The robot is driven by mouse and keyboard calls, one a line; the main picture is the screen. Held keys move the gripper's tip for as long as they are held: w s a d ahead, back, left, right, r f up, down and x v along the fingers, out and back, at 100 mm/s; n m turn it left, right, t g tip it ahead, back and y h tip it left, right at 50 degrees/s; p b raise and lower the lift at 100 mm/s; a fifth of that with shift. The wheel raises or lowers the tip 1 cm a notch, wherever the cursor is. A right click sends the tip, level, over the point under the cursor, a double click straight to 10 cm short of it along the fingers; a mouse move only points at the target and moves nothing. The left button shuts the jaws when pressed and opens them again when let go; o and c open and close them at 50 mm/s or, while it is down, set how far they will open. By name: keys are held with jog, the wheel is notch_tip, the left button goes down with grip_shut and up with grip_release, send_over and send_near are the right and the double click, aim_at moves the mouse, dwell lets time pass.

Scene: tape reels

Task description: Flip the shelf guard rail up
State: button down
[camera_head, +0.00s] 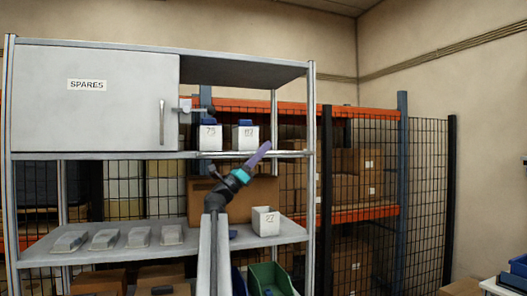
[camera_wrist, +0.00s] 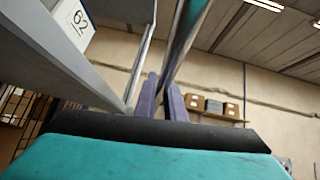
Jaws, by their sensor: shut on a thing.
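My gripper (camera_head: 264,147), with purple fingers, reaches up to the front edge of the middle shelf, right of the two white bins. In the wrist view my gripper (camera_wrist: 162,98) has its fingers close together around a narrow bar, which looks like the guard rail (camera_wrist: 184,42). The bar runs away from the fingers toward the top of the picture. In the head view the rail is hard to tell from the shelf edge (camera_head: 225,155), and my fingers cover part of it. Its exact tilt cannot be told.
Two white bins (camera_head: 210,138) (camera_head: 245,138) with blue contents stand on the middle shelf. Left of them is the SPARES cabinet (camera_head: 85,105) with a handle. A white bin (camera_head: 265,221) and several grey pieces (camera_head: 104,239) lie on the lower shelf. A shelf post (camera_head: 311,190) stands at right.

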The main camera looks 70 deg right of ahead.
dwell(0.3)
jog(key=c, duration=1.8)
grip_release()
jog(key=shift+c, duration=0.2)
jog(key=shift+w+f, duration=0.1)
jog(key=b+v, duration=0.4)
jog(key=v, duration=0.9)
jog(key=shift+a+f+b, duration=0.2)
jog(key=shift+b, duration=0.2)
jog(key=shift+w, duration=0.1)
